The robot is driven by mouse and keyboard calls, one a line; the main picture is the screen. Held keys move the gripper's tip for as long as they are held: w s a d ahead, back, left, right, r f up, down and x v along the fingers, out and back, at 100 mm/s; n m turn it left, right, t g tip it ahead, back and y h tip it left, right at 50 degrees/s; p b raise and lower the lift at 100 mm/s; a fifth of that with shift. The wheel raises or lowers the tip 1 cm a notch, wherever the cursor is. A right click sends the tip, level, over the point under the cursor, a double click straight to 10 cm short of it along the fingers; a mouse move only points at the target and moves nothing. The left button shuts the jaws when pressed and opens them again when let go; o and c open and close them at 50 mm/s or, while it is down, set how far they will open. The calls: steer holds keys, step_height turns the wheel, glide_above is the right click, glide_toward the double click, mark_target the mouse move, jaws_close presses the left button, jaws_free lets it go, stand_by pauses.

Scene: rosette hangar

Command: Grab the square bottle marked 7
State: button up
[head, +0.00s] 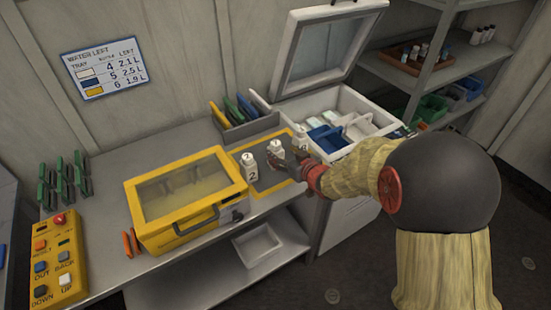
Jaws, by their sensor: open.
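Three white bottles stand in a row on the grey mat with a yellow border (263,184) on the bench. The left bottle (249,166) shows a 2. The middle bottle (276,148) is partly covered by my gripper, and I cannot read a mark on it. The right bottle (301,139) is partly hidden behind my gripper, and its mark is too small to read. I cannot make out a 7 on any of them. My gripper (277,160) is open at the middle bottle's front right side; whether it touches the bottle is unclear.
A yellow case with a clear lid (162,235) stands left of the bottles. A rack of coloured folders (246,127) is behind them. An open white cooler (371,105) is at right. A yellow button box (56,262) sits at far left.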

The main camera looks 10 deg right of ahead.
mark_target(278, 150)
steer(key=b+x, duration=0.2)
steer(key=x, duration=0.3)
steer(key=shift+a+f, duration=0.15)
steer(key=shift+f, duration=0.1)
steer(key=shift+w, duration=0.4)
steer(key=shift+c, duration=1.2)
steer(key=c, duration=1.1)
steer(key=shift+c, duration=0.3)
